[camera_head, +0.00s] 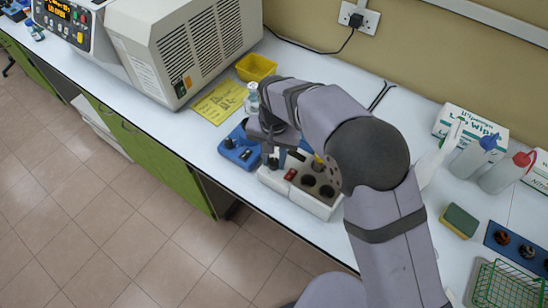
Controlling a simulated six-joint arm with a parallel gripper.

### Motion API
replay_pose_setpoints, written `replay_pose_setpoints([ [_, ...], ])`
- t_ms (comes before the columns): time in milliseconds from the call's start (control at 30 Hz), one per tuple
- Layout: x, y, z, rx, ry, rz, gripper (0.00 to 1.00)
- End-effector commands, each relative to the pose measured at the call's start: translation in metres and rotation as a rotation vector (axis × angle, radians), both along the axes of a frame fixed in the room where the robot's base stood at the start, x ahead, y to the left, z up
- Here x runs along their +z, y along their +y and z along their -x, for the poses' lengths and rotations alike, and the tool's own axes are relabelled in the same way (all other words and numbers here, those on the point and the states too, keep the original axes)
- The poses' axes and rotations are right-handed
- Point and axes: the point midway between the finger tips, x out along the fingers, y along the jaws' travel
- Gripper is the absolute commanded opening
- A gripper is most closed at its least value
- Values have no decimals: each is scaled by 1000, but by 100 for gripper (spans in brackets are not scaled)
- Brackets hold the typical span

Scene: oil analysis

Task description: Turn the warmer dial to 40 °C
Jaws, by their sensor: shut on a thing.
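The warmer (322,207) is a white block with a dark top that has several round wells. It stands near the front edge of the bench, partly hidden by my arm. A red switch (291,174) shows on its front left part. The small black dial (272,162) is at its left end, just below my gripper. My gripper (268,149) points down at this end, shut on the dial. The fingertips are small and dark here, and the dial's marks and pointer cannot be read.
A blue device (236,153) with black knobs stands close left of the warmer. Behind are a clear bottle (252,99), a yellow tray (256,67) and a yellow sheet (219,102). Wash bottles (506,172), a sponge (459,221) and a green wire basket (507,287) are at right.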

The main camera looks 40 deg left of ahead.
Motion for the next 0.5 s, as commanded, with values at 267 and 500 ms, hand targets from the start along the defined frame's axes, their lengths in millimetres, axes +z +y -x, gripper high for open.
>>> replay_pose_setpoints([
  [267,1,1,-1,-12,-4,-4,4],
  [500,1,1,-1,-11,-4,-4,40],
])
